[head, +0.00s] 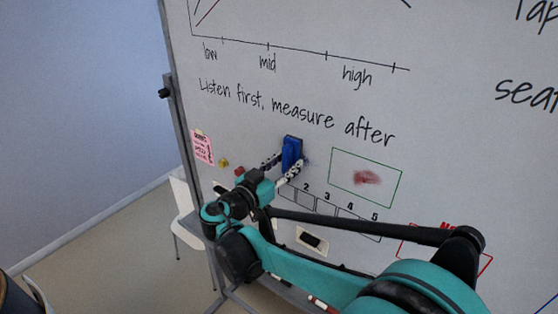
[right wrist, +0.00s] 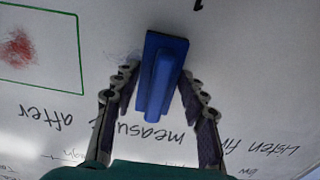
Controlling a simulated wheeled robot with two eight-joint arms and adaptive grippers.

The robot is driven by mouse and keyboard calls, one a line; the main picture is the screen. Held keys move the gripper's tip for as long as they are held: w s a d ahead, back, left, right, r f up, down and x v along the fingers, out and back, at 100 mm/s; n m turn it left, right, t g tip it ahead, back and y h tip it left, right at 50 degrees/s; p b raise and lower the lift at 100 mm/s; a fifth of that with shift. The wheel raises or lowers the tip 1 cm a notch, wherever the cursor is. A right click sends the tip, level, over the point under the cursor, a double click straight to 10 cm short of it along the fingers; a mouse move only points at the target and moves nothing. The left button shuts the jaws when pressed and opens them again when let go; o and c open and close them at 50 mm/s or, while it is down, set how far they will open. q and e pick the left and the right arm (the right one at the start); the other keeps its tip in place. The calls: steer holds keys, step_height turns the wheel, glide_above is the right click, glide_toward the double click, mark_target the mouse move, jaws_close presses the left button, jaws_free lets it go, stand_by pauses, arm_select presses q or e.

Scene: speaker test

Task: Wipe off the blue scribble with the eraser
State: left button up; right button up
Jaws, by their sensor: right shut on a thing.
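The blue eraser (head: 291,153) is held between the fingers of my right gripper (head: 286,164), up at the whiteboard below the handwritten line. In the right wrist view the eraser (right wrist: 160,75) stands between the two fingers of the right gripper (right wrist: 159,72), its flat pad toward the board. Whether the pad touches the board I cannot tell. Faint bluish-grey strokes (right wrist: 122,57) of the scribble show beside the left finger in the right wrist view; the eraser may hide more. My left gripper is not in view.
The whiteboard (head: 450,130) carries a graph and black writing. A green-outlined box holds a red smudge (head: 367,177), right of the eraser. A pink note (head: 202,147) and small magnets sit at the left edge. A numbered row and a small black item (head: 312,240) are below.

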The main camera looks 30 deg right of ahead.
steer(key=shift+s+d, duration=0.4)
steer(key=shift+s, duration=0.25)
steer(key=shift+s+d+p, duration=0.15)
steer(key=shift+s+d, duration=0.1)
steer(key=shift+s, duration=0.35)
steer(key=shift+s+d+p, duration=0.15)
steer(key=shift+s+d, duration=0.1)
steer(key=shift+s, duration=0.3)
steer(key=shift+s+d, duration=0.25)
steer(key=shift+s, duration=0.3)
steer(key=shift+s+d+p, duration=0.15)
steer(key=shift+s+d, duration=0.05)
steer(key=shift+s, duration=0.35)
steer(key=shift+s+d+p, duration=0.15)
steer(key=shift+s+d, duration=0.05)
steer(key=shift+s, duration=0.35)
steer(key=shift+w, duration=0.1)
